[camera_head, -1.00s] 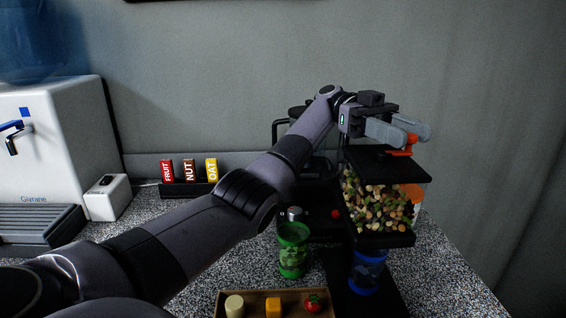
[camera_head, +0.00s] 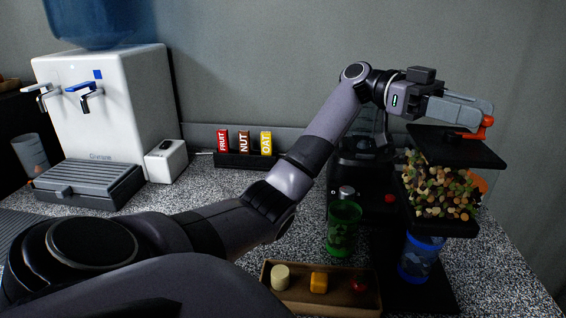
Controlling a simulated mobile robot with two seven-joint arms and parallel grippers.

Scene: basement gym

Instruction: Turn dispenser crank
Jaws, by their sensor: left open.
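The dispenser is a clear bin of mixed nuts and dried fruit (camera_head: 438,187) between a black top plate (camera_head: 465,153) and a black lower plate. Its orange crank (camera_head: 487,126) sits above the top plate, partly hidden by the fingers. My left gripper (camera_head: 466,110) reaches over the top plate from the left. Its grey fingers are open and lie close beside and over the crank; I cannot tell whether they touch it. A blue patterned cup (camera_head: 420,259) stands under the bin. My right gripper is out of view.
A green cup (camera_head: 343,228) stands left of the dispenser, before a black machine (camera_head: 362,165). A wooden tray (camera_head: 296,297) holds a few small food pieces. FRUIT, NUT and OAT bars stand in a black holder (camera_head: 240,161). A white water dispenser (camera_head: 120,105) is at left.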

